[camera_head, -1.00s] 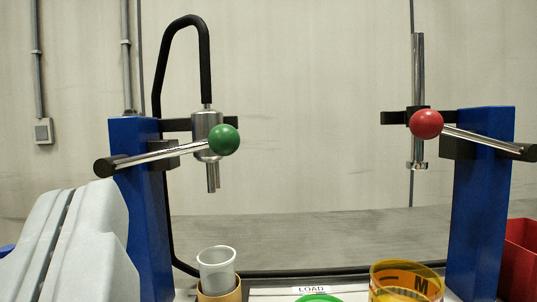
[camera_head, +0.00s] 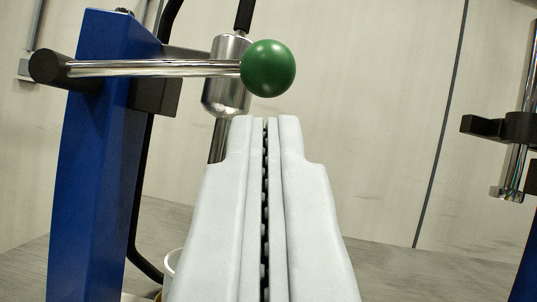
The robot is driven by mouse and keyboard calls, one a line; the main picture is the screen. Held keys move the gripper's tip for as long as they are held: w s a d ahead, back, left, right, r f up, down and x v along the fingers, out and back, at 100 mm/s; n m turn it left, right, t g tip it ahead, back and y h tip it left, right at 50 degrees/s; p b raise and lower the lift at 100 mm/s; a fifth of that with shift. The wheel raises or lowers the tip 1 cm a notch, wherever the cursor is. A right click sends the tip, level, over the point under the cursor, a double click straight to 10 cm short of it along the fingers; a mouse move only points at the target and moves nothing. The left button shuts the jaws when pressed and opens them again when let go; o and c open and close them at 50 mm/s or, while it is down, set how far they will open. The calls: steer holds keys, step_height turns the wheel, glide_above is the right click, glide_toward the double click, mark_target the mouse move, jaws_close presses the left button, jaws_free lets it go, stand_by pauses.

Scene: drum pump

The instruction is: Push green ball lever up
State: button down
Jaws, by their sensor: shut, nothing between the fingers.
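The green ball (camera_head: 268,68) sits at the right end of a shiny metal lever rod (camera_head: 155,68). The rod runs nearly level in the picture from a black end knob (camera_head: 47,67) on the left, across the blue post (camera_head: 98,150). My gripper (camera_head: 265,120) is shut and empty. Its fingertips show just below the green ball in the picture. Behind the ball is a metal cylinder (camera_head: 226,90) with a spout going down, partly hidden by my fingers.
At the right edge a second stand shows in part, with a black clamp (camera_head: 485,127) and a metal rod (camera_head: 513,172). A white cup (camera_head: 172,262) is mostly hidden behind my gripper at the bottom. The space between the two stands is open.

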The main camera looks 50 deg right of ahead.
mark_target(266, 80)
steer(key=shift+x, duration=2.4)
